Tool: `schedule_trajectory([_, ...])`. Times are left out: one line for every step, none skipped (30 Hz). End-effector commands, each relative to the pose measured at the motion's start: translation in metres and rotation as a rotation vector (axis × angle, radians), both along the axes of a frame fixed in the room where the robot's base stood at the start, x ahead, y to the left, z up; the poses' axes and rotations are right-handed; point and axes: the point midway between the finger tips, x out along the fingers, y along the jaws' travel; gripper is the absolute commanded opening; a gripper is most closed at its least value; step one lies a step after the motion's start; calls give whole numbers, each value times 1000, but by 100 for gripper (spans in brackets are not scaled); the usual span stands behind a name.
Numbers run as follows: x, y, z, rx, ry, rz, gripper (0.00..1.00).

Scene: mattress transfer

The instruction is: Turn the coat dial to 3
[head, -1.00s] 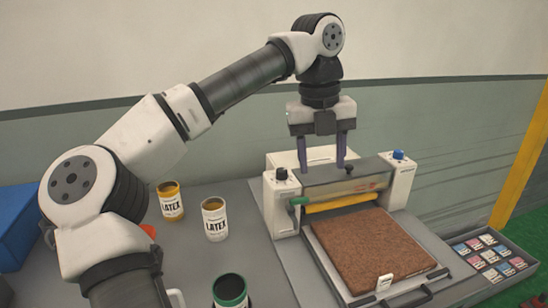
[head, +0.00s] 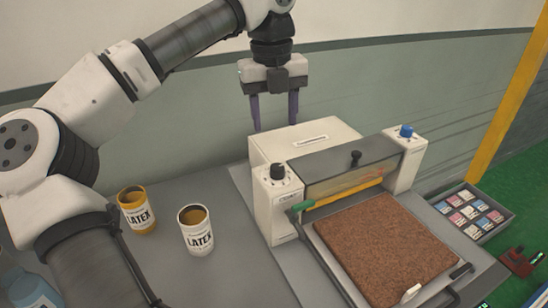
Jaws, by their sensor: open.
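The coating machine (head: 340,160) stands on the grey bench with two dials on top. A black dial (head: 278,172) sits on its left post and a blue dial (head: 406,131) on its right post. The labels are too small to read, so I cannot tell which is the coat dial. My gripper (head: 275,125) points down with its two dark fingers apart and nothing between them. In the head view it is above and behind the black dial, in front of the wall near the machine's white rear box (head: 308,141). It touches neither dial.
A brown slab (head: 385,245) lies on the machine's bed, with a yellow roller (head: 345,190) and green handle (head: 303,206) behind it. Two latex cans, yellow (head: 137,210) and white (head: 196,230), stand at left. A tray of small packets (head: 473,212) is at right.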

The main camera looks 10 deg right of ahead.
Motion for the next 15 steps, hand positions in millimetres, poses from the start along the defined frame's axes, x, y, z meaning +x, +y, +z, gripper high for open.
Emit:
schedule_trajectory([-1, 0, -9, -1, 3, -2, 52])
schedule_trajectory([0, 0, -15, 1, 4, -1, 52])
schedule_trajectory([0, -1, -24, 0, 5, -1, 52])
schedule_trajectory([-1, -1, -30, 0, 5, -2, 52])
schedule_trajectory([-1, -1, -37, 0, 4, -3, 52])
schedule_trajectory([0, -2, -45, -1, 4, -2, 52])
schedule_trajectory([-1, -2, -52, 0, 5, -1, 52])
schedule_trajectory([-1, -2, -58, 0, 4, -1, 52])
schedule_trajectory([-1, -3, -66, -2, 4, -1, 52])
schedule_trajectory([0, -3, -72, -1, 4, -1, 52])
schedule_trajectory([0, -3, -78, 0, 4, 0, 52])
schedule_trajectory([-1, -3, -85, -1, 3, -1, 52])
schedule_trajectory([-1, -4, -89, -2, 2, -1, 52])
schedule_trajectory([0, -4, -94, -1, 2, 0, 52])
schedule_trajectory([0, -4, -99, 0, 3, 1, 52])
